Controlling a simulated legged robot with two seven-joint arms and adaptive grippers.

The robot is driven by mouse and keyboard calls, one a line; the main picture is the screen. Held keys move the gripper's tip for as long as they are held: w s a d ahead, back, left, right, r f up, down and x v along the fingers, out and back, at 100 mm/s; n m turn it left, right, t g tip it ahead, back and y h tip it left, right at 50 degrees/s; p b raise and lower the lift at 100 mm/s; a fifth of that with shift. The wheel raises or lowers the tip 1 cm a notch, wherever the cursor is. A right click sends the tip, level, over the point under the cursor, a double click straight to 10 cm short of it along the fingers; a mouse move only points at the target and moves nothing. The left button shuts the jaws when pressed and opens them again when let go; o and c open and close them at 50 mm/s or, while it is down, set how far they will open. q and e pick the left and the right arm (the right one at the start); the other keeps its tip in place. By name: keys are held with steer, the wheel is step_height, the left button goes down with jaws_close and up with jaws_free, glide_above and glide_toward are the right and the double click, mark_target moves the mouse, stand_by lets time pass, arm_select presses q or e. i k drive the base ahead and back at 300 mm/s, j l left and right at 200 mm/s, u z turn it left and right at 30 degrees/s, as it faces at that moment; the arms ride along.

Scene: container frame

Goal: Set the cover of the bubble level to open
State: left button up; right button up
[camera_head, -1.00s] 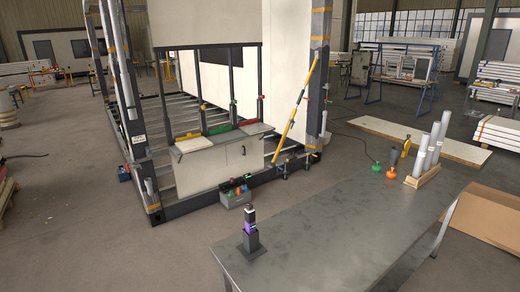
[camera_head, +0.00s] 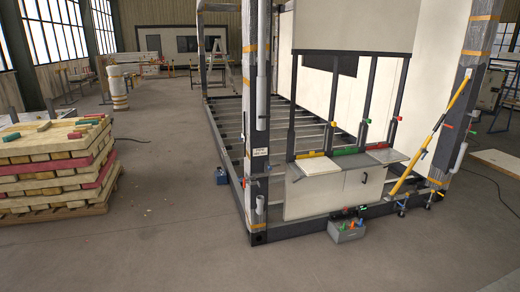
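I cannot make out for certain which thing is the bubble level, or any cover on one. A long yellow bar (camera_head: 431,137) leans diagonally against the right post of the container frame (camera_head: 257,100). Small yellow (camera_head: 310,155), green (camera_head: 345,151) and red (camera_head: 376,146) pieces lie along the back of a low white cabinet (camera_head: 325,198) at the frame's front; they are too small to identify. Neither of my grippers is in view.
A grey toolbox (camera_head: 347,231) with tools stands on the floor before the cabinet. A stack of timber (camera_head: 55,165) on a pallet stands at the left. A blue box (camera_head: 221,177) lies beside the frame. The floor (camera_head: 160,245) between the stack and frame is clear.

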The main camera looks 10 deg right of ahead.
mark_target(414, 193)
steer(key=i+z, duration=0.1)
steer(key=i, duration=0.35)
steer(key=i+j+z, duration=0.15)
steer(key=i, duration=0.35)
steer(key=i+z, duration=0.1)
steer(key=i, duration=0.35)
steer(key=i+j+z, duration=0.15)
steer(key=i, duration=0.35)
steer(key=i+l+z, duration=0.15)
steer(key=i+z, duration=0.7)
steer(key=i+j+z, duration=0.1)
steer(key=i+z, duration=0.3)
steer(key=i+j+z, duration=0.25)
steer(key=i+z, duration=0.15)
steer(key=i+l+z, duration=0.15)
steer(key=i+z, duration=0.15)
steer(key=i, duration=0.65)
steer(key=i+z, duration=0.3)
steer(key=i, duration=0.65)
steer(key=i+u, duration=0.1)
steer(key=i, duration=0.6)
steer(key=i+u, duration=0.15)
steer(key=i, duration=0.6)
steer(key=i+l+u, duration=0.1)
steer(key=i, duration=0.6)
